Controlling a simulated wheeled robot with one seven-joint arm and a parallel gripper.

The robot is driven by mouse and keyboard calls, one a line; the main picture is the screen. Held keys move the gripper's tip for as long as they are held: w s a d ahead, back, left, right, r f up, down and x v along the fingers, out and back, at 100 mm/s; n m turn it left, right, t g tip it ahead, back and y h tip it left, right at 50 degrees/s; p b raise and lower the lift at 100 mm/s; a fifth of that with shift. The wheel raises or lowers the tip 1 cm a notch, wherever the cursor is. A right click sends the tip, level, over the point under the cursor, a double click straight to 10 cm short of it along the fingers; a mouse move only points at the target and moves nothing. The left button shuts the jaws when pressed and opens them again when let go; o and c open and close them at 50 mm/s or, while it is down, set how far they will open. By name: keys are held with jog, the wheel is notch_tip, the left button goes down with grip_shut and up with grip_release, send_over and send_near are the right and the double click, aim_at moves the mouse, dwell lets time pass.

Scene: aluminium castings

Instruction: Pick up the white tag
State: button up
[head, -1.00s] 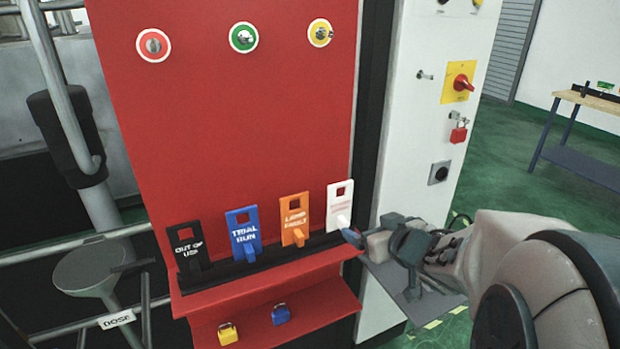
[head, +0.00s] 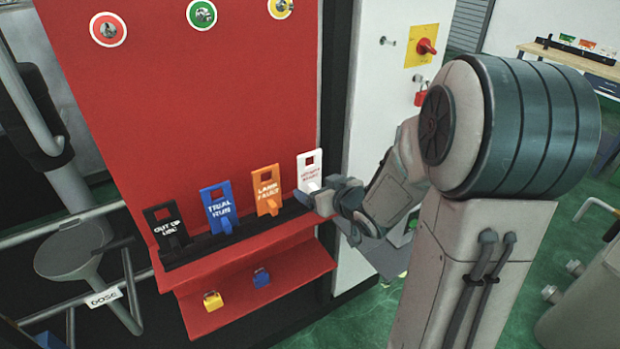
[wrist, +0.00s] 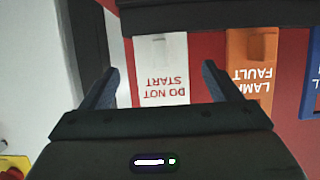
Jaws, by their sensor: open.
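The white tag (head: 309,167) with red lettering stands upright at the right end of the black rack (head: 190,250) on the red board. In the wrist view the white tag (wrist: 162,72) appears upside down and reads "DO NOT START". My gripper (head: 322,196) is close in front of the tag's lower part, partly covering the rack's right end. In the wrist view my gripper (wrist: 160,88) is open, with one finger on each side of the tag. I cannot tell whether the fingers touch it.
The orange tag (head: 267,186) stands just left of the white one, beside a finger in the wrist view. The blue tag (head: 218,203) and black tag (head: 165,222) are farther left. A red shelf (head: 290,270) with small padlocks lies below. A white cabinet panel (head: 375,110) is at the right.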

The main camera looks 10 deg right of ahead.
aim_at(311, 182)
jog(key=shift+x, duration=1.1)
jog(key=shift+r+p+x, duration=0.2)
jog(key=shift+p+x, duration=0.4)
jog(key=shift+x, duration=1.45)
jog(key=shift+a, duration=0.1)
jog(key=c, duration=1.1)
